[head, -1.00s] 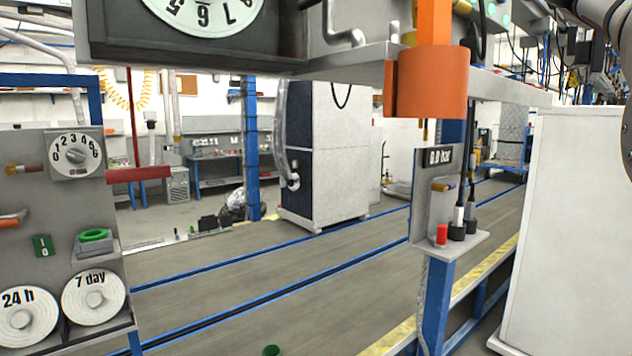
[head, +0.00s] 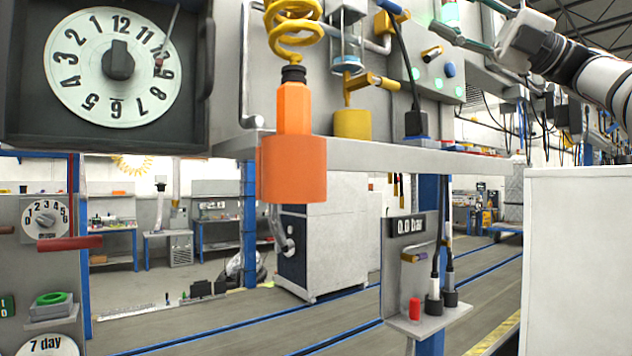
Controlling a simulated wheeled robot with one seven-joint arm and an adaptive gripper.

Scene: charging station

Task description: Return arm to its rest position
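My arm comes in from the upper right in the head view. My gripper (head: 462,18) is at its end and points left. Its two slim fingers look spread apart, with nothing seen between them. The upper finger is partly cut by the top edge of the picture. The gripper shows in front of the wall panel with lights, and I cannot tell how far it is from the panel. No rest mark or cradle for the arm shows.
A clock timer (head: 114,66) is at upper left. A tall white cabinet (head: 578,260) fills the lower right. A pressure panel (head: 408,262) hangs in the middle. Open floor lies behind.

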